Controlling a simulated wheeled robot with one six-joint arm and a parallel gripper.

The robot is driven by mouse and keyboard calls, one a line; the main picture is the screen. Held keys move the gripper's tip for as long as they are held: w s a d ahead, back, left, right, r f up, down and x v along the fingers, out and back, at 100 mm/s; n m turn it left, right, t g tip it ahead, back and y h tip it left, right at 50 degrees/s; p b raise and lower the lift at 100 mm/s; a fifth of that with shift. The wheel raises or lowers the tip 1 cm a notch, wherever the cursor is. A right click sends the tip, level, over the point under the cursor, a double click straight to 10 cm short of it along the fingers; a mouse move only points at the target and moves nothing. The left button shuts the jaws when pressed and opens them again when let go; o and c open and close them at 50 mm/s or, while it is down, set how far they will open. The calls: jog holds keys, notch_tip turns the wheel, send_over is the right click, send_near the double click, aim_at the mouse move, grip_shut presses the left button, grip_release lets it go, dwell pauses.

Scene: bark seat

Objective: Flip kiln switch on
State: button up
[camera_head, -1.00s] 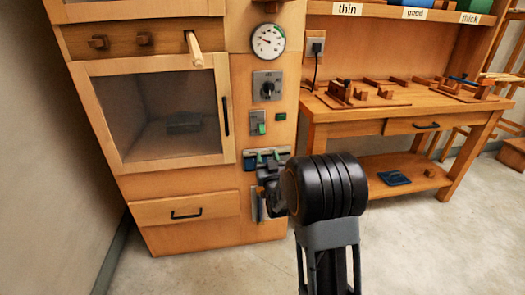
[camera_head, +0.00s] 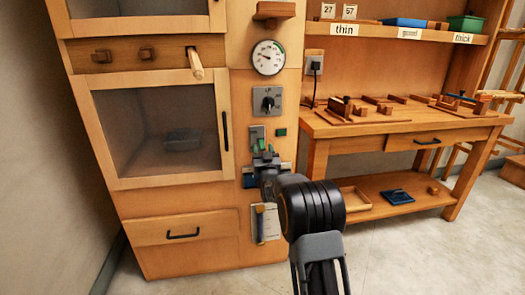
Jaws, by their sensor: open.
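The kiln (camera_head: 90,130) is a wooden cabinet with a dark glass door, which is shut.
A dial gauge (camera_head: 268,57) and a knob (camera_head: 267,102) sit above the switch. A peg handle (camera_head: 195,63) juts out at upper left. A tag or card (camera_head: 265,223) hangs below my gripper. A workbench (camera_head: 400,128) stands to the right. The floor at lower right is clear.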

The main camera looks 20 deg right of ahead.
jog(key=shift+w+d+r, duration=0.1)
jog(key=shift+w+r, duration=0.15)
jog(key=shift+w, duration=0.3)
grip_shut()
